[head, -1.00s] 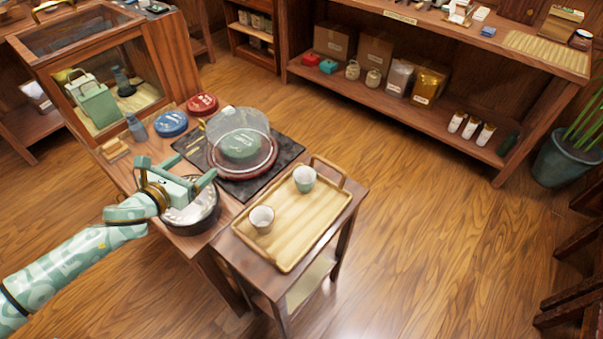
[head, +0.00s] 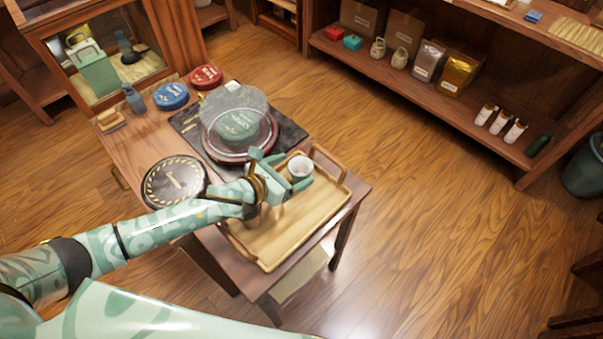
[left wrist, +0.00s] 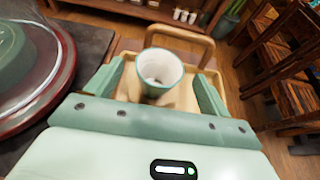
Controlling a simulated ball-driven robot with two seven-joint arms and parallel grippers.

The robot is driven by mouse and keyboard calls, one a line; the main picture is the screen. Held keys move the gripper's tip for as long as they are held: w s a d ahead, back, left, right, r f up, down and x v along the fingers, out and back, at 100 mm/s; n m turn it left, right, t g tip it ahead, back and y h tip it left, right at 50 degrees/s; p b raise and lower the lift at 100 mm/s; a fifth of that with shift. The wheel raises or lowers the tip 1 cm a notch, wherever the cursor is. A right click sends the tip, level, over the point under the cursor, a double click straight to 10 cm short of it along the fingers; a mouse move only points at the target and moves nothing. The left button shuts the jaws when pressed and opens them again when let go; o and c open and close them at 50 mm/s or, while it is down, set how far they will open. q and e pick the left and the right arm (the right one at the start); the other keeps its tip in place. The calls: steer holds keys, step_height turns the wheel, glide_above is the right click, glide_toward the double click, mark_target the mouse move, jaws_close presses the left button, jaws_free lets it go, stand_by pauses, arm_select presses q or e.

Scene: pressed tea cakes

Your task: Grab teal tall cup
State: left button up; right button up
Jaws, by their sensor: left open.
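The teal tall cup (head: 300,170) stands upright on the wooden tray (head: 283,243), with its white inside showing. It also shows in the left wrist view (left wrist: 152,88), between the two fingers and a little ahead of the palm. My left gripper (head: 282,168) is open over the tray, its fingers reaching to either side of the cup. I cannot tell whether either finger touches it. The second, paler cup is hidden behind my left gripper and wrist. My right gripper is not in view.
A tea cake under a clear dome (head: 237,122) is close beside the tray. A round black lid or disc (head: 174,183) lies on the table near my left forearm. The tray's raised handle (head: 329,158) stands beyond the cup. Open floor lies to the right.

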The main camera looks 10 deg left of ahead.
mark_target(308, 163)
arm_select(q)
steer(key=shift+w+d+f, duration=0.15)
steer(key=shift+w+f, duration=0.05)
steer(key=shift+w, duration=0.05)
steer(key=b+x, duration=0.1)
steer(key=x, duration=0.3)
steer(key=shift+d+b, duration=0.1)
steer(key=shift+b, duration=0.25)
steer(key=shift+w+d+f, duration=0.15)
steer(key=shift+w+d, duration=0.1)
steer(key=shift+w, duration=0.15)
steer(key=c, duration=1.1)
steer(key=shift+o, duration=0.2)
